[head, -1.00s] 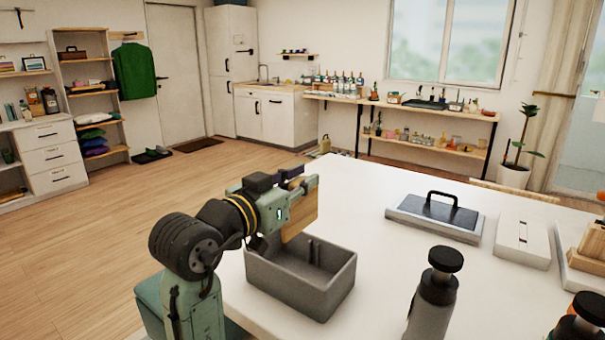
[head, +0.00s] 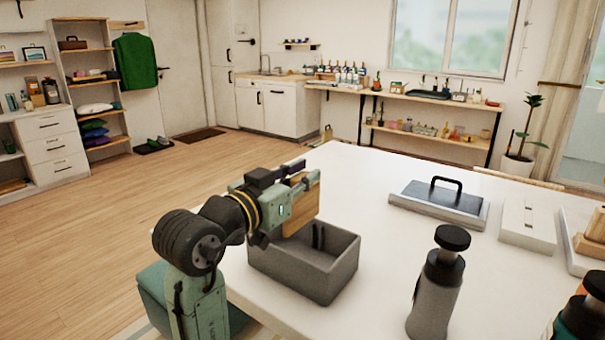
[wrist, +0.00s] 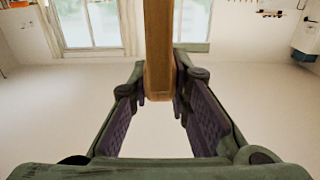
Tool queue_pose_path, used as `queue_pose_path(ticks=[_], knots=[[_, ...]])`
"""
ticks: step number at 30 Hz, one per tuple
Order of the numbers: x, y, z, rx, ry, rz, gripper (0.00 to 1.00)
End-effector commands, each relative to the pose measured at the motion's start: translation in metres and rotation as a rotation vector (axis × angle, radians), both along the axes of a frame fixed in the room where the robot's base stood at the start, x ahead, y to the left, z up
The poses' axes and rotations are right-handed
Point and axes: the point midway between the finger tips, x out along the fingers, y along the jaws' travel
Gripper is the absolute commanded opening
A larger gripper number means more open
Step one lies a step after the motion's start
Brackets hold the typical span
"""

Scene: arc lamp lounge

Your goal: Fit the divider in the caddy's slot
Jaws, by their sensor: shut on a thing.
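The divider (head: 302,212) is a flat, light-brown wooden board. My gripper (head: 303,180) is shut on it and holds it roughly upright at the caddy's back left side. The wrist view shows the divider (wrist: 158,50) edge-on between the fingertips (wrist: 160,80). The caddy (head: 290,270) is a grey open box on the white table. Dark upright ribs (head: 319,237) show on its inner far wall, just right of the divider. The divider's lower edge overlaps the caddy's rim in the head view; I cannot tell whether it is inside or touching. The near inner wall is hidden.
A grey bottle with a black top (head: 436,285) stands right of the caddy. A flat dark-topped case with a handle (head: 440,203) and a white box (head: 527,222) lie farther back. The table (head: 375,235) is clear between the caddy and the case.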

Motion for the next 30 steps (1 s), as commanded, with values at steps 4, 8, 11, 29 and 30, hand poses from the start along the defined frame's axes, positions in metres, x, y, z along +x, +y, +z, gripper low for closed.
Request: queue_pose_path(ticks=[4,8,11,29,30], knots=[[0.000,0.000,-0.018,-0.001,0.001,0.000,0.00],[0.000,0.000,-0.025,-0.001,-0.001,0.000,0.00],[0.000,0.000,-0.026,0.000,-0.001,0.000,0.00],[0.000,0.000,-0.026,0.001,-0.001,0.000,0.00],[0.000,0.000,-0.026,0.001,-0.001,0.000,0.00]])
